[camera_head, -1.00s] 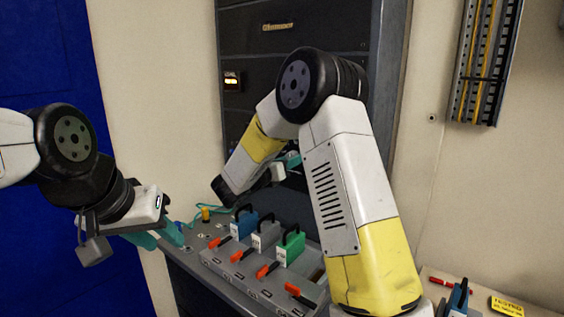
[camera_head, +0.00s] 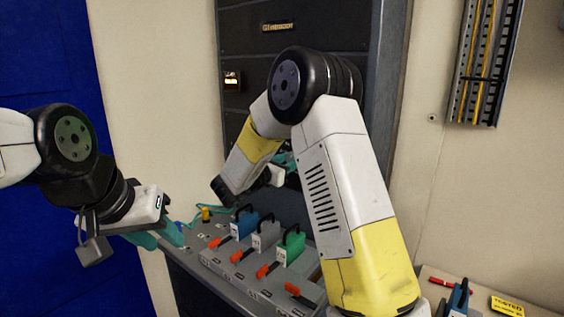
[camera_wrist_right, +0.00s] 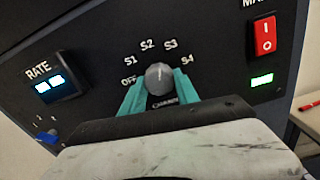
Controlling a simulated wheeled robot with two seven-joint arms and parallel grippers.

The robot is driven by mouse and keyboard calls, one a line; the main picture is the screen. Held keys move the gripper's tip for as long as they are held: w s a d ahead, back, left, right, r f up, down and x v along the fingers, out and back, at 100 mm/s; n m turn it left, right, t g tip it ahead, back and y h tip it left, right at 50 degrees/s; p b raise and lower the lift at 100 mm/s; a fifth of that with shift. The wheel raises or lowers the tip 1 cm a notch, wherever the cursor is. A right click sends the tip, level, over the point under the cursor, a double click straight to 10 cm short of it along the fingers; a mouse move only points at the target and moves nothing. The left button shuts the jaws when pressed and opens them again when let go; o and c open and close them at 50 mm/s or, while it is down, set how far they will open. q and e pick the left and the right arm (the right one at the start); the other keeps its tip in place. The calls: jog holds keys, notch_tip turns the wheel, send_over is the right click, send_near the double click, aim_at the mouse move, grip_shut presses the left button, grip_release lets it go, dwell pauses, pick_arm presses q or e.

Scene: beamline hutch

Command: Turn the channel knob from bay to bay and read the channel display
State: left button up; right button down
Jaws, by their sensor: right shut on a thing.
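The grey channel knob (camera_wrist_right: 159,77) sits on a dark panel in the right wrist view, ringed by the marks OFF, S1, S2, S3 and S4. Its pointer seems to face up, between S2 and S3. My right gripper (camera_wrist_right: 159,92) is shut on the knob, with a teal finger at each side. In the head view it is mostly hidden behind my right arm. A small lit display (camera_head: 231,81) shows on the rack; its text is too small to read. My left gripper (camera_head: 160,237) is open and empty, left of the console.
A RATE window (camera_wrist_right: 55,84) glows at the panel's left. A red rocker switch (camera_wrist_right: 264,36) and a green lamp (camera_wrist_right: 262,80) are at its right. The console (camera_head: 255,290) carries a blue block (camera_head: 244,225), a grey one, a green one (camera_head: 290,248) and several orange-red levers.

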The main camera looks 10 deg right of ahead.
jog(key=shift+m, duration=1.5)
jog(key=c, duration=0.9)
grip_release()
jog(key=shift+a, duration=0.1)
jog(key=v, duration=0.7)
jog(key=shift+s+a, duration=0.25)
jog(key=shift+s, duration=0.05)
